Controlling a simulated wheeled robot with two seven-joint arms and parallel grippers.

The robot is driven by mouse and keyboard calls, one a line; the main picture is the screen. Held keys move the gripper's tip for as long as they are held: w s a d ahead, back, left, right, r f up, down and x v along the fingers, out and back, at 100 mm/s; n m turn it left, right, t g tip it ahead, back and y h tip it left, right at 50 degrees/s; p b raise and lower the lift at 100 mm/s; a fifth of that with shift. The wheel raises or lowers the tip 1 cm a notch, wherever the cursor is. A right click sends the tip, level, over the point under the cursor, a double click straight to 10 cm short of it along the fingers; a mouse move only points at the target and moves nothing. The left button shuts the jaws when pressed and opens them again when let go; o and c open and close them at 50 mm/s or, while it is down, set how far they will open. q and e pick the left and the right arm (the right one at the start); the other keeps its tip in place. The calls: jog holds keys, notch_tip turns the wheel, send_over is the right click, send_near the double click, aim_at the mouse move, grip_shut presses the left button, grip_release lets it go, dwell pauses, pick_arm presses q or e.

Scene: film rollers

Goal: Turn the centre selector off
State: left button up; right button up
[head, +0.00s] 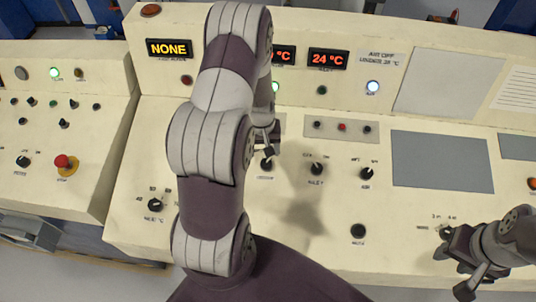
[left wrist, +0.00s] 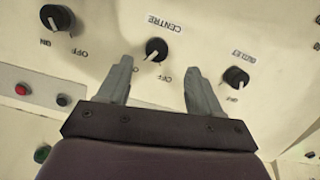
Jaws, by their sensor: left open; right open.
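The centre selector (left wrist: 156,49) is a round black knob with a white pointer line, beside a "CENTRE" label. In the left wrist view its pointer aims down and slightly left, away from the "OFF" mark at its lower right. My left gripper (left wrist: 158,68) is open, with its two fingertips apart just short of the knob and to either side of it; nothing is between them. In the head view the selector (head: 267,164) shows just below my left gripper, partly covered. My right gripper (head: 462,258) is open near a small knob at the lower right.
Similar knobs flank the selector in the left wrist view, one left (left wrist: 57,17) and one right (left wrist: 236,77). Red and black buttons (left wrist: 22,89) are at the left. In the head view my left arm hides part of the cream panel. A black knob (head: 358,231) is lower down.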

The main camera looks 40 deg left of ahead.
aim_at(266, 161)
pick_arm(q)
jog(key=shift+s+f, duration=0.2)
jog(key=shift+f, duration=0.95)
jog(key=f, duration=0.1)
jog(key=w+f, duration=0.1)
jog(key=f, duration=0.1)
jog(key=w+f+p, duration=0.1)
jog(key=shift+f, duration=0.4)
jog(key=shift+s+f, duration=0.1)
jog(key=shift+f, duration=0.15)
jog(key=shift+s, duration=0.45)
jog(key=shift+w, duration=0.25)
jog(key=c, duration=0.8)
jog(key=shift+c, duration=1.3)
pick_arm(e)
jog(key=shift+w+a+r, duration=0.1)
jog(key=shift+w+r, duration=0.4)
jog(key=shift+r, duration=0.05)
